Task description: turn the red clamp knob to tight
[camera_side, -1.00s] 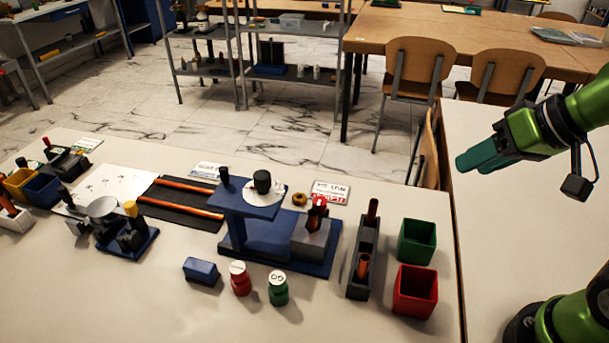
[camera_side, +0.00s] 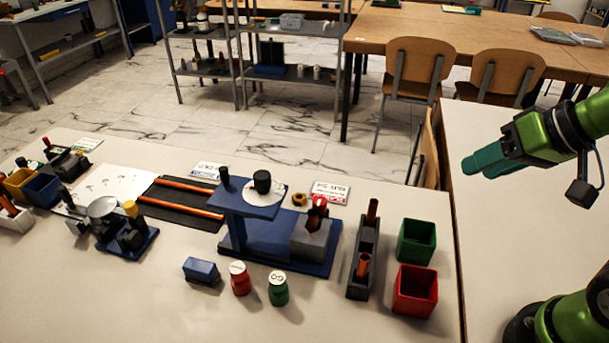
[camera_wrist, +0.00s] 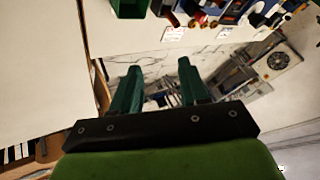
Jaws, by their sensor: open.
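The red clamp knob (camera_side: 319,202) sits on the grey block at the right end of the blue gauge rig (camera_side: 265,235) in the side view. Its exact turn position is too small to tell. My gripper (camera_side: 470,168) is at the upper right of the side view, in the air, well to the right of the rig and apart from it. In the wrist view my gripper (camera_wrist: 160,78) has its two green fingers spread, with nothing between them.
A green bin (camera_side: 417,241) and a red bin (camera_side: 415,291) stand right of the rig. A dark slotted holder (camera_side: 362,278) with orange-brown pieces stands between. A red jar (camera_side: 239,279), a green jar (camera_side: 278,289) and a blue block (camera_side: 201,270) stand in front.

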